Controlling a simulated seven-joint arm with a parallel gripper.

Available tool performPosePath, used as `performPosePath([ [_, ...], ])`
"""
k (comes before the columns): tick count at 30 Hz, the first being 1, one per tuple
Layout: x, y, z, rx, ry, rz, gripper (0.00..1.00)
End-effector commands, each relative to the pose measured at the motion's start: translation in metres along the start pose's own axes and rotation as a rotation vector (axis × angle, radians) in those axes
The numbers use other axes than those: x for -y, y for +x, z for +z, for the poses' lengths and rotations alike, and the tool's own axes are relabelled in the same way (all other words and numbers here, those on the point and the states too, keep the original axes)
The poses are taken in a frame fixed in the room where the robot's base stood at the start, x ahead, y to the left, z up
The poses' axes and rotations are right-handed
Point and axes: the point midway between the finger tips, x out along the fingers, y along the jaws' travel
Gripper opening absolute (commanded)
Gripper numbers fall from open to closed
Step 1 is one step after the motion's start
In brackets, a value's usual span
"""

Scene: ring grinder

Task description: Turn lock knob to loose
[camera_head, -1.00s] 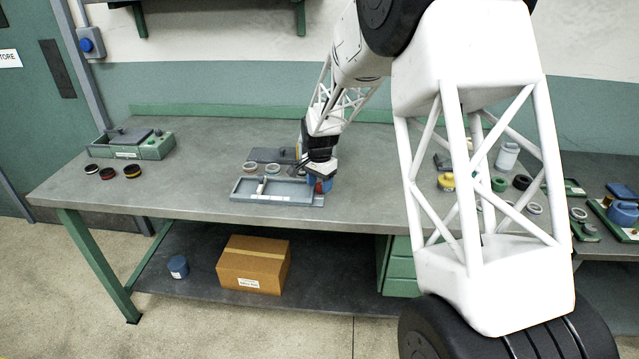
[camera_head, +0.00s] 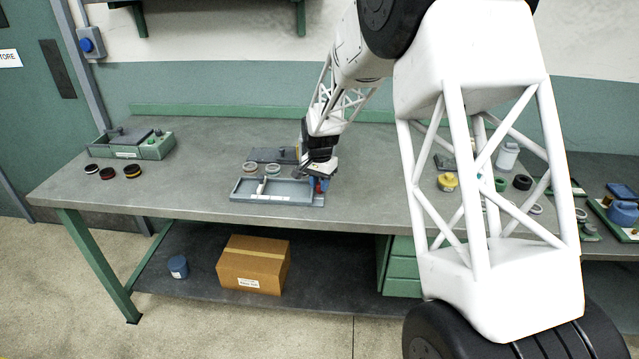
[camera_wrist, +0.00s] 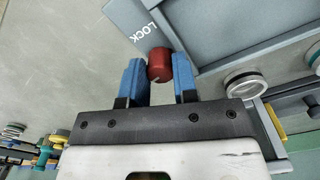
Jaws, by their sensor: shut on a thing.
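The red lock knob (camera_wrist: 160,66) sits beside white "LOCK" lettering (camera_wrist: 144,31) on the grey fixture (camera_wrist: 216,40) in the wrist view. A pale mark shows on the knob. My gripper (camera_wrist: 158,72) has one blue finger on each side of the knob and is shut on it. In the head view, my gripper (camera_head: 320,184) reaches down to the right end of the grey tray-like fixture (camera_head: 262,199). Only a little red of the knob (camera_head: 318,188) shows there, between the fingers.
Pale rings (camera_head: 273,170) and a dark grey block (camera_head: 268,155) lie just behind the fixture. A green-grey case (camera_head: 152,150) and several dark rings (camera_head: 107,173) stand at the left. A yellow part (camera_head: 447,182) and more rings lie to the right. The bench front is clear.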

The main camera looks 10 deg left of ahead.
Motion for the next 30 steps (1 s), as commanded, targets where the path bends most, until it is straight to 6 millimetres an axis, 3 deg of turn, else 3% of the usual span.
performPosePath([
  [30, -0.0014, -0.0005, -0.0016, -0.002, -0.935, 0.000, 0.03],
])
